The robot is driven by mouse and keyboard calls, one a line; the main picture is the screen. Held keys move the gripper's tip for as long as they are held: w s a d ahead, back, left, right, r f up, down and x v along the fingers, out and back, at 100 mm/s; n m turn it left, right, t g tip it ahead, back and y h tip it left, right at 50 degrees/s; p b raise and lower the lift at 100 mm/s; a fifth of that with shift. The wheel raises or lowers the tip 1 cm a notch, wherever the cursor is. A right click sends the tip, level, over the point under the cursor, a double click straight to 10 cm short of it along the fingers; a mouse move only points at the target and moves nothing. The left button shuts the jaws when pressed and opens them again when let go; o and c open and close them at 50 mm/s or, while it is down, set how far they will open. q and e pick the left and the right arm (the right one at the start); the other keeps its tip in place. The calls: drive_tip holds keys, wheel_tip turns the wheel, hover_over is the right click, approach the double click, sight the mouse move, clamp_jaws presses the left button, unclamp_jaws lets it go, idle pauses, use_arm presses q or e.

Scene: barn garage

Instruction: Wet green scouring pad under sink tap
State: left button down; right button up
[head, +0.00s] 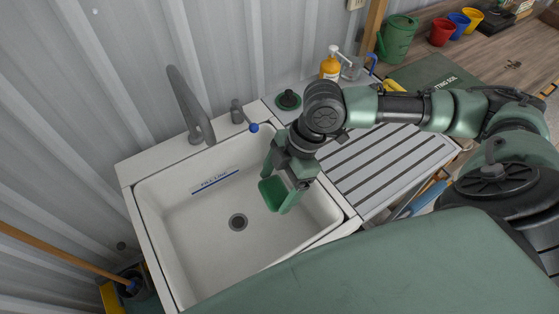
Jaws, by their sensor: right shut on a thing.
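My right gripper (280,184) reaches in from the right over the right half of the white sink (180,240). It is shut on the green scouring pad (271,195), which hangs above the basin floor, right of the drain. The grey tap (190,105) stands at the back left of the sink, with its spout tip left of the pad and apart from it. A lever with a blue end (251,127) stands behind the sink's back rim. No water stream shows. My left gripper is not in view.
A ribbed draining board (385,160) lies right of the sink. An orange bottle (330,66), a clear jar (351,70) and a dark green round item (288,99) stand behind it. A green watering can (397,38) and coloured buckets stand farther right. The basin's left half is clear.

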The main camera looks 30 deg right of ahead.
sight(260, 185)
drive_tip(key=shift+s+r+n+p, duration=0.3)
drive_tip(key=shift+n, duration=0.3)
drive_tip(key=shift+g, duration=0.3)
drive_tip(key=shift+w+a+f+b, duration=0.25)
drive_tip(key=shift+w+a+b, duration=0.05)
drive_tip(key=shift+b, duration=0.15)
drive_tip(key=w+a+b, duration=0.1)
drive_tip(key=w+a, duration=0.1)
drive_tip(key=w, duration=0.1)
drive_tip(key=shift+f+b, duration=0.35)
drive_tip(key=shift+b, duration=0.05)
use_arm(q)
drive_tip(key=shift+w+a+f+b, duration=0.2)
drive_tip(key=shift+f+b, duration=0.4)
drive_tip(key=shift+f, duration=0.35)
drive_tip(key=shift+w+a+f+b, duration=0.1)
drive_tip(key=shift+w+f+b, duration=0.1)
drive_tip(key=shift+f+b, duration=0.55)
use_arm(e)
drive_tip(key=w+a+f, duration=0.1)
drive_tip(key=w+a, duration=0.4)
drive_tip(key=w, duration=0.2)
drive_tip(key=shift+w+a+f, duration=0.15)
drive_tip(key=shift+w+f, duration=0.2)
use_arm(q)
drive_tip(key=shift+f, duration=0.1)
